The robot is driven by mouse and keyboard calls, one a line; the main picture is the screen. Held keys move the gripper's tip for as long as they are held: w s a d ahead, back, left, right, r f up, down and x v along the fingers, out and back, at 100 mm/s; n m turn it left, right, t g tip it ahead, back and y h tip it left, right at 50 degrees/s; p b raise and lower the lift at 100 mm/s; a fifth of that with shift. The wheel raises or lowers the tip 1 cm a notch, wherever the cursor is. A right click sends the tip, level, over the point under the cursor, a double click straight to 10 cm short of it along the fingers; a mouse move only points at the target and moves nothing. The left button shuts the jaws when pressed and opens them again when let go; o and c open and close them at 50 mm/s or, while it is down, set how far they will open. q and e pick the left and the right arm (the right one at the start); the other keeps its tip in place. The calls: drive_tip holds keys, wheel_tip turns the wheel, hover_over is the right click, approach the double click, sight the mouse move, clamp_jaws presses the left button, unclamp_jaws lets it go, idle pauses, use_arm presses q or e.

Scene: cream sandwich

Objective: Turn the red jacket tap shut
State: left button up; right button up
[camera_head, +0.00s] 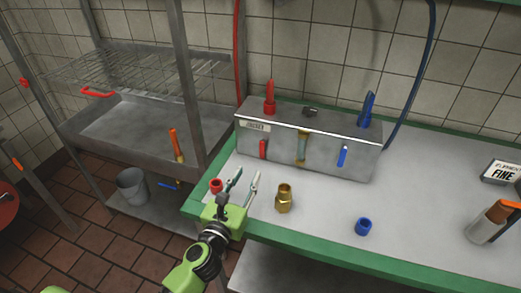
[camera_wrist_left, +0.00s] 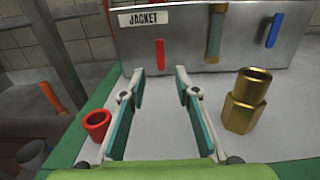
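A steel box (camera_head: 320,150) stands on the bench with a JACKET label (camera_head: 255,126) on its front left. Below the label is an upright red lever (camera_head: 263,149), which also shows in the left wrist view (camera_wrist_left: 160,55). A red hose fitting (camera_head: 269,98) stands on the box top. I cannot tell from the lever's upright pose whether the tap is open. My left gripper (camera_head: 246,179) is open and empty, low over the bench in front of the box. In the left wrist view its fingertips (camera_wrist_left: 160,75) point at the lever, with a gap before it. My right gripper is not in view.
A red ring (camera_head: 216,186) lies left of my left gripper and a brass fitting (camera_head: 284,198) stands right of it. A blue ring (camera_head: 363,226) and a blue lever (camera_head: 343,156) are further right. A rack post (camera_head: 185,80) rises at the left.

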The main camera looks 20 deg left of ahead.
use_arm(q)
approach(262, 149)
drive_tip(key=w, duration=0.3)
drive_tip(key=shift+r, duration=0.15)
drive_tip(key=w, duration=0.4)
drive_tip(key=shift+w+d, duration=0.1)
drive_tip(key=shift+w, duration=0.45)
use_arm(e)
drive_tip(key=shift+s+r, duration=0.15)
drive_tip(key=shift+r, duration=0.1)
use_arm(q)
clamp_jaws()
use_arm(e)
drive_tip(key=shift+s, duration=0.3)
